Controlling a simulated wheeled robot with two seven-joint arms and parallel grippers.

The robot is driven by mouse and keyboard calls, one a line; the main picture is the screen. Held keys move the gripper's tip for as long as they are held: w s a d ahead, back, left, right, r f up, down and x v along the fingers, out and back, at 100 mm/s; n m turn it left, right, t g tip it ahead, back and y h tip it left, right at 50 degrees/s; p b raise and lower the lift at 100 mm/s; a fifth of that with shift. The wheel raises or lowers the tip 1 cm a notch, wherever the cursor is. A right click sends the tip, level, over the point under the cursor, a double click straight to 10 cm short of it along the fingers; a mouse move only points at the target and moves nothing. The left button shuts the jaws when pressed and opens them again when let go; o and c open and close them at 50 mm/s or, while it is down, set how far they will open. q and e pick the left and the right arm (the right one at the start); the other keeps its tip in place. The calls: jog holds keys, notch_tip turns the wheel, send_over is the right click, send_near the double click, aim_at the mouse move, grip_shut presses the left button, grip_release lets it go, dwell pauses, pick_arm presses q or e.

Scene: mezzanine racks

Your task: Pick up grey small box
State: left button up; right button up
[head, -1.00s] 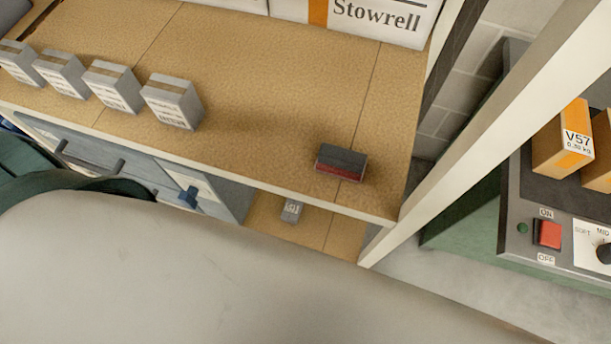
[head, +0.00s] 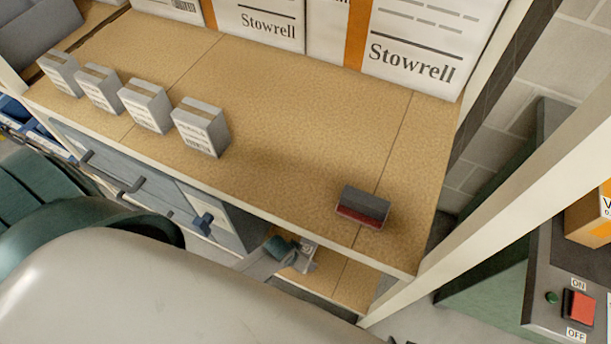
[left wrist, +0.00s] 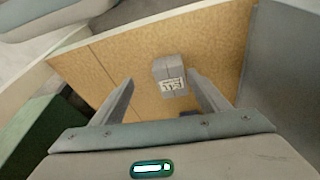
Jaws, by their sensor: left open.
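A grey small box (left wrist: 170,76) with a white printed label sits on the lower wooden shelf (left wrist: 120,58). In the left wrist view it lies ahead of my left gripper (left wrist: 160,78), between the lines of the two fingers and nearer the right one. The fingers are spread apart and hold nothing. In the head view my left gripper (head: 300,258) reaches in over the lower shelf, below the upper shelf's front edge, and largely covers the box. Whether the fingers touch the box cannot be told. My right gripper is not in view.
The upper shelf (head: 290,160) hangs over the lower one. It carries several grey labelled boxes (head: 201,128), a dark red-and-grey box (head: 362,207) and white Stowrell cartons (head: 420,45). A blue-grey drawer unit (head: 150,185) is at left, a white post (head: 480,210) at right.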

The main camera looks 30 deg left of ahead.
pick_arm(q)
jog(key=shift+n+g, duration=0.3)
jog(key=shift+g, duration=0.3)
jog(key=w+r, duration=0.1)
jog(key=w, duration=0.1)
jog(key=w+r+b, duration=0.1)
jog(key=w+r, duration=0.1)
jog(key=shift+w+r, duration=0.2)
notch_tip(320, 180, up, 6)
jog(key=g+y+b, duration=0.1)
jog(key=g+b, duration=0.1)
send_over(307, 247)
jog(key=shift+r+n, duration=0.4)
jog(key=shift+r, duration=0.1)
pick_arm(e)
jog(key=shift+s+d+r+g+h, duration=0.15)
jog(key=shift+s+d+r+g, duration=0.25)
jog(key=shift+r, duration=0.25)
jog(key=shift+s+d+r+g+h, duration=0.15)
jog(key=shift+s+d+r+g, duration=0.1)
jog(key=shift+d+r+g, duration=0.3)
pick_arm(q)
jog(key=shift+f, duration=0.1)
